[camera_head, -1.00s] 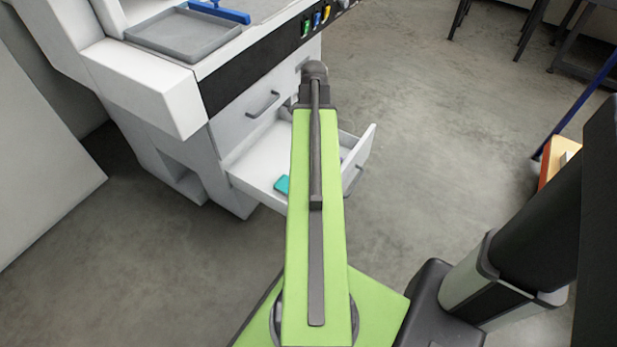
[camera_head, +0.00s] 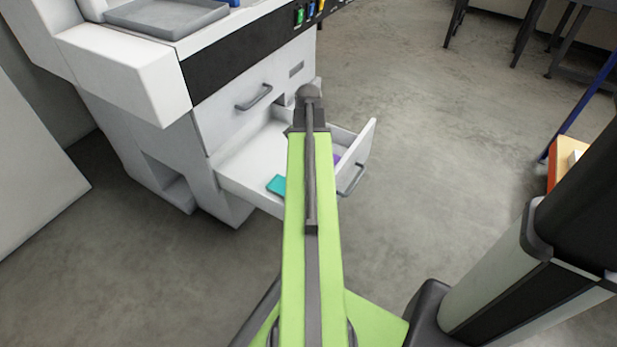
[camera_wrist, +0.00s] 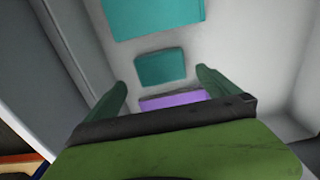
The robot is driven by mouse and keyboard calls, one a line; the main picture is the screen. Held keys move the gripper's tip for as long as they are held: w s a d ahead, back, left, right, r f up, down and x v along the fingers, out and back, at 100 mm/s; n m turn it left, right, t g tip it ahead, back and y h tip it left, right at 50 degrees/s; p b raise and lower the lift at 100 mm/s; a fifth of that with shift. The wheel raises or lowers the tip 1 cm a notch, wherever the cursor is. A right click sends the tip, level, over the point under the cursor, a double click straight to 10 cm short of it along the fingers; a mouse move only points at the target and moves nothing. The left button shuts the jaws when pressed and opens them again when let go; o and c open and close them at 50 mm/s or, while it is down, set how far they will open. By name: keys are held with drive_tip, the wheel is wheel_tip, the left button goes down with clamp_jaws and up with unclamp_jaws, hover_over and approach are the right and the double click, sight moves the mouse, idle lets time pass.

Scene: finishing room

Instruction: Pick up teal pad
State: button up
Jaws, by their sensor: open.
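In the head view, a flat teal pad (camera_head: 277,185) lies in the open white drawer (camera_head: 240,178), left of my green arm. My arm hides part of the drawer, and my gripper is hidden there. In the wrist view, my gripper (camera_wrist: 160,79) is open, its two dark green fingers apart and pointing into the drawer. A small teal block (camera_wrist: 160,67) shows between and beyond the fingertips. A larger, lighter teal flat piece (camera_wrist: 152,15) is cut by the top edge. I cannot tell which of the two is the pad in the head view.
A purple piece (camera_wrist: 172,99) lies between the fingers, nearer than the small teal block; a bit of purple also shows in the head view (camera_head: 337,159). The drawer walls stand close around. The white machine (camera_head: 125,75) is at left. Open floor (camera_head: 430,130) lies right of the drawer.

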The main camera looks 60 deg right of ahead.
wheel_tip(320, 180, down, 5)
drive_tip(key=b, duration=0.4)
drive_tip(key=shift+w+a+f+b, duration=0.1)
drive_tip(key=shift+f+b, duration=0.05)
drive_tip(key=shift+b, duration=0.15)
drive_tip(key=shift+r, duration=0.2)
drive_tip(key=c, duration=1.3)
drive_tip(key=shift+r+p, duration=0.15)
drive_tip(key=shift+p, duration=0.15)
wheel_tip(320, 180, up, 10)
drive_tip(key=p, duration=0.9)
drive_tip(key=shift+p, duration=0.4)
